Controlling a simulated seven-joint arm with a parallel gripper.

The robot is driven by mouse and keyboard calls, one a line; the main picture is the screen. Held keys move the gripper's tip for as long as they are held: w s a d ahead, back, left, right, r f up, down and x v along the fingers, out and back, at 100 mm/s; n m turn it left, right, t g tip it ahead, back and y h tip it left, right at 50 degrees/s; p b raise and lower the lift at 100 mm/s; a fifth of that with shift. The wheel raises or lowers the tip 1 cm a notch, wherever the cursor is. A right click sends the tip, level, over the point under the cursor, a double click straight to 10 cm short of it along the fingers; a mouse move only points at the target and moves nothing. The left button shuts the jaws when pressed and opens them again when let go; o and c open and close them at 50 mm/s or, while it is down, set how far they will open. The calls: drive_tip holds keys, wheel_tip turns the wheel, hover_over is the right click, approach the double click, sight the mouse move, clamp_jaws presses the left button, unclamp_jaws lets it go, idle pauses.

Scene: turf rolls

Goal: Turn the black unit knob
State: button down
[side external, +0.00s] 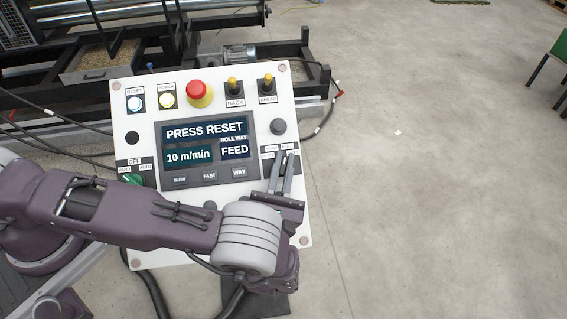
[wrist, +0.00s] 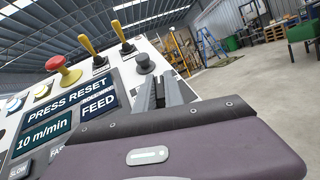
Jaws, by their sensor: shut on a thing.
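My gripper (side external: 283,160) is over the right side of the white control panel (side external: 286,222), its two grey fingers close together just below a pair of small labels. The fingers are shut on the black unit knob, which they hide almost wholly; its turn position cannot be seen. The screen (side external: 204,132) reads PRESS RESET, 10 m/min and ROLL WAY FEED.
A dark round knob (side external: 278,126) stands just above my fingers. A green selector (side external: 131,180), a red mushroom button (side external: 197,91), a white reset button (side external: 136,103), a yellow power button (side external: 167,100) and two yellow toggles (side external: 267,82) are on the panel. Open floor lies to the right.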

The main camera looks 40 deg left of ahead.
drive_tip(key=shift+s+a+f, duration=0.1)
drive_tip(key=shift+a+f, duration=0.05)
drive_tip(key=shift+f, duration=0.3)
drive_tip(key=c, duration=1.4)
unclamp_jaws()
drive_tip(key=shift+c, duration=0.2)
drive_tip(key=shift+r, duration=0.1)
drive_tip(key=v, duration=0.7)
drive_tip(key=shift+r, duration=0.1)
